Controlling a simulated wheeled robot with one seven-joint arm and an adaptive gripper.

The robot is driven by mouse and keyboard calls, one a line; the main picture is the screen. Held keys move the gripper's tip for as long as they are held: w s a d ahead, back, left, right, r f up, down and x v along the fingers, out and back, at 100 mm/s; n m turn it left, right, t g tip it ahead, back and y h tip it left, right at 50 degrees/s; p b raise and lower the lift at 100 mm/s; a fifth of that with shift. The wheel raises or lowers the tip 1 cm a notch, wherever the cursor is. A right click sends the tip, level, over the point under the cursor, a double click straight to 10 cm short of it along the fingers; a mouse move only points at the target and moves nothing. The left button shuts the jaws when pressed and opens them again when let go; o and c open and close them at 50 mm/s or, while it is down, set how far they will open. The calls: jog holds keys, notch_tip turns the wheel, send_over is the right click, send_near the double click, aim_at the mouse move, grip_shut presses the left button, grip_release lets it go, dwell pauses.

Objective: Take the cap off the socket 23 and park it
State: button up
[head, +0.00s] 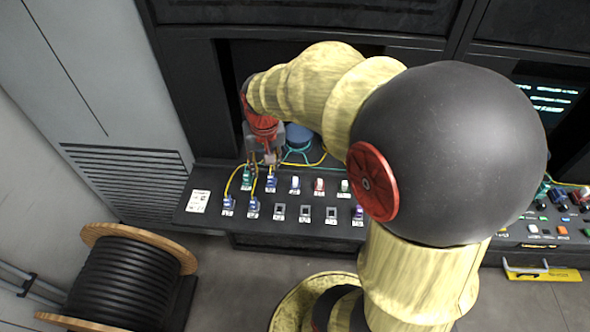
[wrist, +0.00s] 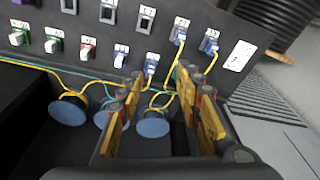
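A sloped black panel (head: 215,190) carries two rows of numbered sockets. The number tags are too small to read, so I cannot tell which socket is 23. In the far row stand a white cap (head: 295,184), a red cap (head: 319,186) and a green cap (head: 344,188); they also show in the wrist view as the white cap (wrist: 121,59), red cap (wrist: 87,51) and green cap (wrist: 53,45). My gripper (head: 263,157) hangs over the panel's far left part. In the wrist view my gripper (wrist: 165,105) is open, its yellow fingers apart with nothing held.
Blue plugs (head: 253,206) with yellow cables stand at the panel's left. Several empty square sockets (head: 305,213) fill the near row's middle. Blue round spools (wrist: 150,123) with yellow and teal cables lie behind the panel. A cable drum (head: 125,280) stands at lower left.

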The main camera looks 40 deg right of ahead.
jog(key=w+d+f+m+g+p, duration=0.1)
jog(key=d+f+m+p, duration=0.15)
jog(key=d, duration=0.45)
jog(key=m+g+p, duration=0.1)
jog(key=m+p, duration=0.1)
jog(key=p, duration=0.2)
send_near(295, 179)
jog(key=shift+d+n+y, duration=0.25)
jog(key=shift+d+y, duration=0.15)
jog(key=shift+d, duration=0.05)
jog(key=shift+f+b, duration=0.15)
jog(key=shift+b, duration=0.15)
jog(key=shift+f+b, duration=2.8)
jog(key=shift+f, duration=1.7)
jog(key=shift+c, duration=0.6)
jog(key=c, duration=0.8)
